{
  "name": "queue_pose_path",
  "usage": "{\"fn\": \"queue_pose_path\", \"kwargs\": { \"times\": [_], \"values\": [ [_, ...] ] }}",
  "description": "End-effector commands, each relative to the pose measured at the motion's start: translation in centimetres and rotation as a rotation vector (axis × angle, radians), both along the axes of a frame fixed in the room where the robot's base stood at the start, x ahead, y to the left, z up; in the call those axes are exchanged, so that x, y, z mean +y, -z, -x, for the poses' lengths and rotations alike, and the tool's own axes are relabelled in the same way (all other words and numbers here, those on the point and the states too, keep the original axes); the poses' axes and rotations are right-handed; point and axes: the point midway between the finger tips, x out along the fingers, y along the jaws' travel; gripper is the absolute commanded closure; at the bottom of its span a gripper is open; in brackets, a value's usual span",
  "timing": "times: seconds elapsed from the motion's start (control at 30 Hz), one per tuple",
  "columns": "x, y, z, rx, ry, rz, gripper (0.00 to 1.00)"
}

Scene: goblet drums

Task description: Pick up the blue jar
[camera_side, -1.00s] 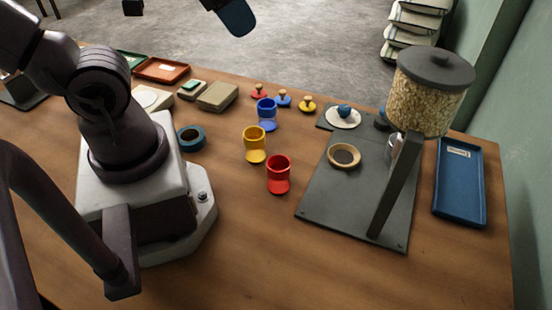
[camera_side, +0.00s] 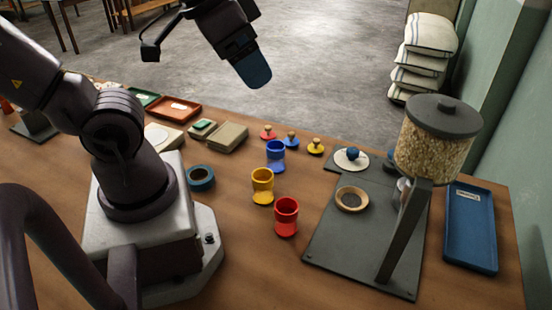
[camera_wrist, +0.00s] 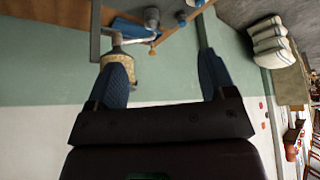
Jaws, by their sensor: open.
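The blue jar (camera_side: 276,153) stands upright on the wooden table in the side view, a goblet-like cup behind the yellow jar (camera_side: 262,184) and the red jar (camera_side: 286,215). My gripper (camera_side: 256,76) is high above and beyond the back of the table, well apart from the blue jar. In the wrist view my gripper (camera_wrist: 163,70) shows two blue fingers spread wide with nothing held between them. I cannot make out the blue jar in the wrist view.
A grain dispenser (camera_side: 434,140) stands on a dark board (camera_side: 340,250) to the right, with a blue tray (camera_side: 470,228) beyond it. A teal tape roll (camera_side: 200,178) lies left of the jars. Small stamps (camera_side: 291,140) stand just behind the blue jar.

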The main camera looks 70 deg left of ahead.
Motion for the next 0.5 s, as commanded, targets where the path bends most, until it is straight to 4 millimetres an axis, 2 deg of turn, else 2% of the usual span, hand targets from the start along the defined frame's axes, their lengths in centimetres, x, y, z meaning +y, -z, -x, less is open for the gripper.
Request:
{"fn": "queue_pose_path", "kwargs": {
  "times": [0.33,0.5],
  "values": [
    [0.1,0.1,-0.3,0.021,0.006,-0.011,0.22],
    [0.9,1.5,-1.8,0.17,0.051,-0.085,0.22]
  ]
}}
